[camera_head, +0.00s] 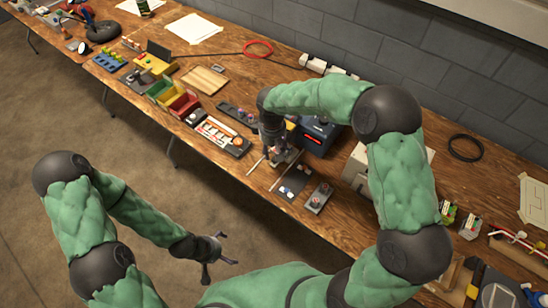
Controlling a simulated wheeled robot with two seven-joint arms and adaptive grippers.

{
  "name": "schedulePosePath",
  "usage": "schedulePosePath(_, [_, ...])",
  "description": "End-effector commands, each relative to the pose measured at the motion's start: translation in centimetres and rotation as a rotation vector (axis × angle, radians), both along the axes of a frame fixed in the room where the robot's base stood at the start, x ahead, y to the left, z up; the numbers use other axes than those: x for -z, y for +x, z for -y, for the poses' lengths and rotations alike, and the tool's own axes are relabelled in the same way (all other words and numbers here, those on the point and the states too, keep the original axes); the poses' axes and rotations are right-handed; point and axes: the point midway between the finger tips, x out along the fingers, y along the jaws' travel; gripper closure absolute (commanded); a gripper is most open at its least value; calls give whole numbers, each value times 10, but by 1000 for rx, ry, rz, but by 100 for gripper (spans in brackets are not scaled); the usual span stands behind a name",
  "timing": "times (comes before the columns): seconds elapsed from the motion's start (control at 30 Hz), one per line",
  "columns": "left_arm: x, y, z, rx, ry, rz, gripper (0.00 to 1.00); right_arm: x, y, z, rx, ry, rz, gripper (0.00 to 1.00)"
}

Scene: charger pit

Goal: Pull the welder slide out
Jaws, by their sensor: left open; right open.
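The welder seems to be the dark blue box (318,137) on the long workbench, partly covered by my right arm. My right gripper (280,158) is open and points down at the front of this box, low over the bench. The slide is small and mostly hidden by that gripper; I cannot tell whether the fingers touch it. Two thin light rods, one (257,166) to the left of the gripper, lie near the bench edge. My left gripper (222,262) is open and empty, over the floor in front of the bench.
A dark mat with small parts (290,190) and a grey device (318,198) lie right of my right gripper. A red-and-white tray (222,135) and coloured bins (172,98) stand to the left. The grey block wall (400,45) runs behind the bench.

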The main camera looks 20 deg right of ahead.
Motion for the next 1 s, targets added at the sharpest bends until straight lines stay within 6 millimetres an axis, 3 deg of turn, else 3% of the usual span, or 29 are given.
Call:
schedulePosePath(0.1, [10, 0, 0, 0, 0, 0, 0, 23, 0, 1, 1, 0, -1, 54])
schedulePosePath(0.3, [16, 0, 0, 0, 0, 0, 0, 42, 1, 2, 0, 0, 1, 54])
schedulePosePath(0.7, [17, 0, 0, 0, 0, 1, 0, 46, 1, 2, 0, 0, 1, 54])
schedulePosePath(0.87, [17, 0, 0, 0, 0, 1, 0, 46, 1, 2, 0, 0, 1, 99])
schedulePosePath(1.0, [17, 0, 0, 0, 0, 1, 0, 46, 1, 2, 0, 1, 2, 100])
